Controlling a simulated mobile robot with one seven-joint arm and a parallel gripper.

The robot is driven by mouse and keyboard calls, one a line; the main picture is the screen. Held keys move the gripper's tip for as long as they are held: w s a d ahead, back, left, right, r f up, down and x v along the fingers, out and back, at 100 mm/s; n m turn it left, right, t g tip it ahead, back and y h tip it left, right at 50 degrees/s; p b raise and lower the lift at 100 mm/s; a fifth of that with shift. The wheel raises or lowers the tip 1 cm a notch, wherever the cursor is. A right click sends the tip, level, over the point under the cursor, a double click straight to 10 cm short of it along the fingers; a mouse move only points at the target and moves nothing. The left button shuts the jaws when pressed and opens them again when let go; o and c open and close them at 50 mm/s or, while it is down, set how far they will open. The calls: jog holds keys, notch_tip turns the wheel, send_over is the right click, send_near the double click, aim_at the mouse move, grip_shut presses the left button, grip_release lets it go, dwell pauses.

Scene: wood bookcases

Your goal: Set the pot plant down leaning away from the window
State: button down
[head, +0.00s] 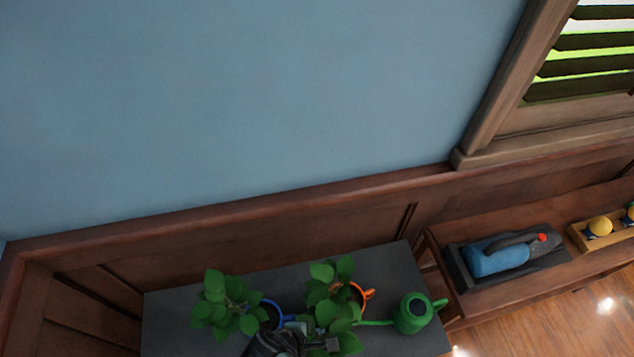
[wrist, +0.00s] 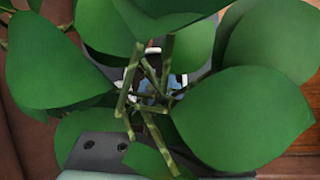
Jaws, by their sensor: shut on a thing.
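Two leafy green plants show on or over the dark grey top in the head view. One has a blue pot (head: 271,314), with its leaves (head: 222,303) spreading left, away from the window (head: 585,55). The other has an orange pot (head: 358,294), with its leaves (head: 327,310) in front and left. My gripper (head: 300,333) is low between them, shut on a pot plant; leaves hide its fingertips, and I cannot tell which pot it grips. In the wrist view broad leaves (wrist: 245,118) and crossing stems (wrist: 150,85) fill the picture, with bits of white and blue behind.
A green watering can (head: 412,313) stands at the right end of the grey top (head: 175,325). The blue wall rises behind.

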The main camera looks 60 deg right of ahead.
jog(key=shift+f, duration=0.1)
jog(key=c, duration=0.9)
grip_release()
jog(key=p+v, duration=0.1)
jog(key=v, duration=1.1)
jog(key=shift+w+a, duration=0.1)
